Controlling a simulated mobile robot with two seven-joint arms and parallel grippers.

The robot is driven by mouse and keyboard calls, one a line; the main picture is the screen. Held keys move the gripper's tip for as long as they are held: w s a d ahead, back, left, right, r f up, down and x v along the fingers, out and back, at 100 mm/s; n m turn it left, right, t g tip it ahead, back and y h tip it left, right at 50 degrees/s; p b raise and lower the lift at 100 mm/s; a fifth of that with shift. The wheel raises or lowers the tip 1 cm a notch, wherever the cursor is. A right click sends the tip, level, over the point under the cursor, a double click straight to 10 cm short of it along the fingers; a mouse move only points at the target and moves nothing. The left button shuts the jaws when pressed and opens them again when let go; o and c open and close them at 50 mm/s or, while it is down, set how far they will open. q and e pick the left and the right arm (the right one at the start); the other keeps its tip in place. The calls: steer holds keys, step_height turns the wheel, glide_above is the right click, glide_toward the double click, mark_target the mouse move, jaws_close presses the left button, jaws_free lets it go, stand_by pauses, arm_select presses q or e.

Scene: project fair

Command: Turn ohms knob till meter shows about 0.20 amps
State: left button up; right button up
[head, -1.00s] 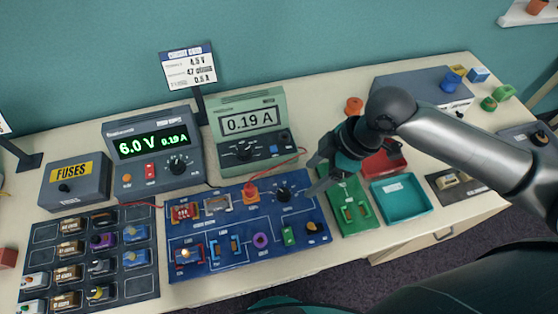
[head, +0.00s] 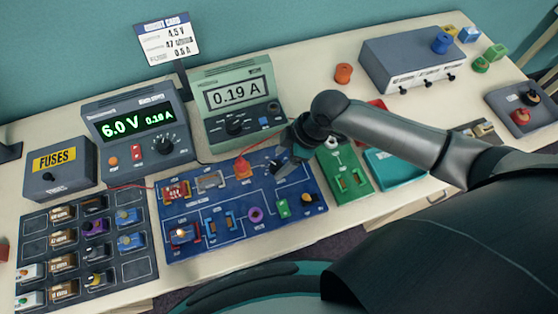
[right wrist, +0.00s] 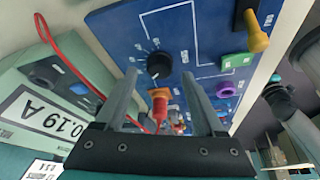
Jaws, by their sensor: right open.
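The black ohms knob (right wrist: 158,64) sits on the blue circuit board, in the right wrist view just beyond and between my right fingertips. In the head view my gripper largely hides it. The blue circuit board (head: 240,238) lies flat on the table. The green meter (head: 240,97) behind it reads 0.19 A. My right gripper (head: 282,168) is open over the board's upper right part; its two fingers also show in the right wrist view (right wrist: 160,76). I cannot tell whether they touch the knob. My left gripper is not in view.
An orange plug (head: 242,167) with a red lead stands close left of the knob. The grey power supply (head: 139,133) reads 6.0 V and 0.19 A. A green board (head: 345,178) and a teal tray (head: 392,167) lie to the right. A card stand (head: 167,37) is behind.

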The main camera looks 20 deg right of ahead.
steer(key=shift+x, duration=1)
jaws_close()
